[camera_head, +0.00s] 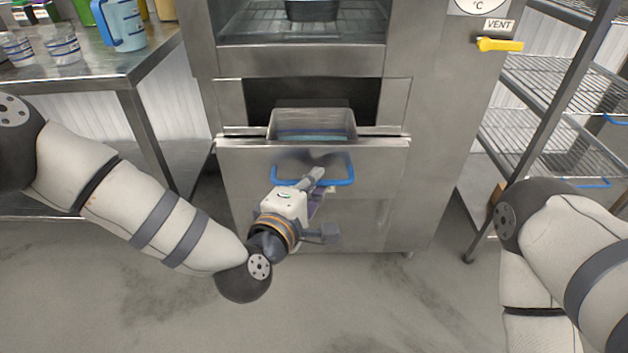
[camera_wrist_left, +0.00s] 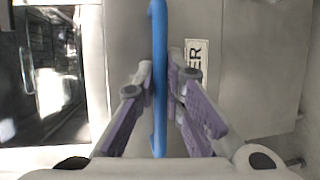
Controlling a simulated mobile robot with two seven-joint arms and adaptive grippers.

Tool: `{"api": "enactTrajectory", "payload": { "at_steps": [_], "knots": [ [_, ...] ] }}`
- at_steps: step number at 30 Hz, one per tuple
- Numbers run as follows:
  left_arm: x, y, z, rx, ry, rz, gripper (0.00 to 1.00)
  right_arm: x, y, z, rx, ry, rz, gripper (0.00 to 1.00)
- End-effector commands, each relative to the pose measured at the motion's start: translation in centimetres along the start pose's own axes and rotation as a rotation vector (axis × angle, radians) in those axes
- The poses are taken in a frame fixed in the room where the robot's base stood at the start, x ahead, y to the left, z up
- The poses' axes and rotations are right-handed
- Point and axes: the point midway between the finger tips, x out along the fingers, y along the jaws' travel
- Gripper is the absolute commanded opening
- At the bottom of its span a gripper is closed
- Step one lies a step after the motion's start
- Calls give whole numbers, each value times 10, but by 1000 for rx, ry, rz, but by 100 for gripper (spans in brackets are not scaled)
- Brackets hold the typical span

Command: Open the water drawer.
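The water drawer (camera_head: 240,163) is a steel front low in the steel cabinet. It stands partly pulled out, with a dark opening behind it and a metal pan (camera_head: 313,122) showing inside. A blue bar handle (camera_head: 343,181) is on its front. My left gripper (camera_head: 316,176) is at the handle. In the left wrist view the fingers (camera_wrist_left: 160,85) lie on both sides of the blue handle (camera_wrist_left: 159,30), shut on it. A label ending in "ER" (camera_wrist_left: 195,65) is beside it, partly hidden by a finger. My right gripper is out of view; only its arm shows at the right.
A steel table (camera_head: 105,72) with a blue jug (camera_head: 124,25) and clear cups (camera_head: 62,45) stands at the left. A wire rack (camera_head: 560,90) stands at the right. A yellow vent lever (camera_head: 500,45) sticks out at upper right. The floor (camera_head: 360,300) before the cabinet is clear.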

Motion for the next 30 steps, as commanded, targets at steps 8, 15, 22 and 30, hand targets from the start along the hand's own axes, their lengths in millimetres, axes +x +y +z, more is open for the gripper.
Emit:
{"api": "enactTrajectory", "payload": {
  "at_steps": [8, 15, 22, 30],
  "knots": [
    [0, 0, 0, 1, 0, 0, 30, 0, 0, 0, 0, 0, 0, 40],
    [-22, -1, 0, -1, -2, -4, 30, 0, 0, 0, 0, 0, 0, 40],
    [-85, -1, 0, -1, -1, -4, 30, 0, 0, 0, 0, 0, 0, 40],
    [-120, 0, 0, 0, 1, 0, 30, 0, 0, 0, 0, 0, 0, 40]
  ]
}}
